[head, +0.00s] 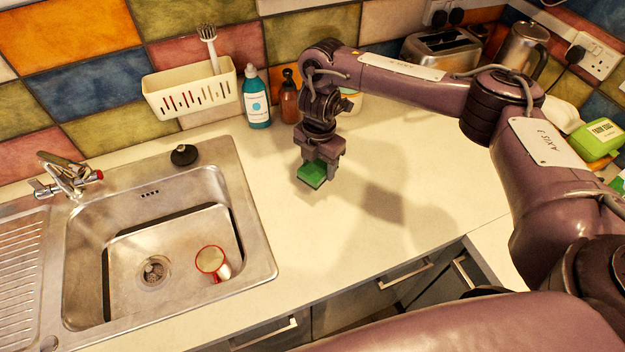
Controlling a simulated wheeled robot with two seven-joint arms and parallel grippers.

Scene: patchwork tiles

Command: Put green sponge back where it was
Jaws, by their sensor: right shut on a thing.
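The green sponge (312,174) is a small block with a darker underside, at the counter to the right of the sink. My right gripper (320,165) points down and is shut on it. I cannot tell whether the sponge touches the counter or is slightly above it. A cream slotted caddy (190,92) hangs on the tiled wall behind the sink, with a white brush (209,42) standing in it. My left gripper is not in view.
The steel sink (215,160) holds a red-rimmed mug (212,262). A blue bottle (257,100) and a brown bottle (288,98) stand behind the gripper. A toaster (440,50) and a kettle (522,52) stand at the back right. The front counter is clear.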

